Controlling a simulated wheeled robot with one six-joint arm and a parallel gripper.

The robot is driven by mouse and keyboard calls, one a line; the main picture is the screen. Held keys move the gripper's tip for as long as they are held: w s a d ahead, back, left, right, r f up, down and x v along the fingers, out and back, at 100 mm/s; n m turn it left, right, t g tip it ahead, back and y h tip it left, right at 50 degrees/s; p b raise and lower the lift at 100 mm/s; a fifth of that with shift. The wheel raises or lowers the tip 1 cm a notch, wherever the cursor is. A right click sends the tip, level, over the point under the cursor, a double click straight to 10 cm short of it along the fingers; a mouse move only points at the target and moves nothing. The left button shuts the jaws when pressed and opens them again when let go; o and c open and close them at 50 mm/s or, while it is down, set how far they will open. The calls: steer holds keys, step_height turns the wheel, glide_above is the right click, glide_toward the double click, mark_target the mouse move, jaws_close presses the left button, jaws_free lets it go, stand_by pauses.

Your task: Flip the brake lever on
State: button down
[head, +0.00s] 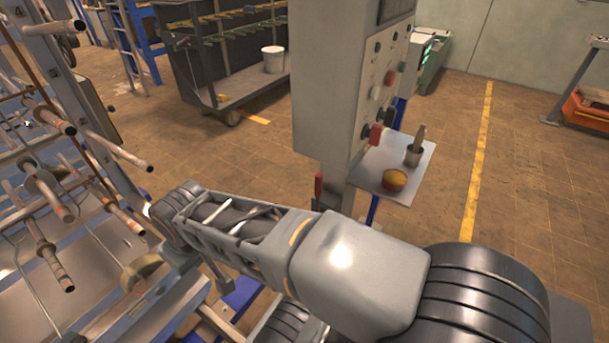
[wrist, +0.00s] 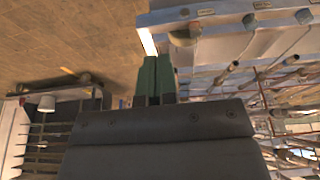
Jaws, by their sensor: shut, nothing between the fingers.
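A small upright lever with a red grip (head: 318,187) stands at the foot of the grey control cabinet (head: 333,80) in the head view, just behind my arm; I cannot tell whether it is the brake lever. No other clear brake lever shows. In the wrist view my gripper (wrist: 155,62) has its two green fingers side by side with no gap, shut and empty. A pale bar (wrist: 147,40) of the metal rack lies just beyond the fingertips; I cannot tell whether they touch. In the head view my fingers cannot be made out.
The rack with many rods (head: 45,250) fills the left side. A dark trolley with a white bucket (head: 273,60) stands behind.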

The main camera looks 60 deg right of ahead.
steer(key=w+d+f+m+g+h+b, duration=0.2)
steer(key=w+d+f+g+h+b, duration=0.1)
steer(key=d, duration=0.8)
steer(key=w+d+f+m+g+h+b, duration=0.2)
steer(key=d+g+h+b, duration=0.4)
steer(key=d, duration=0.4)
steer(key=w+d+f+m+g+h+b, duration=0.3)
steer(key=w+d+f+g+h+b, duration=0.1)
steer(key=d, duration=0.7)
steer(key=shift+w+d+f+g+h+b, duration=0.3)
steer(key=shift+w+f+h, duration=0.2)
steer(key=shift+f+h, duration=0.45)
steer(key=s+a+x, duration=0.1)
steer(key=s+x, duration=0.1)
steer(key=x, duration=1)
steer(key=shift+s, duration=0.45)
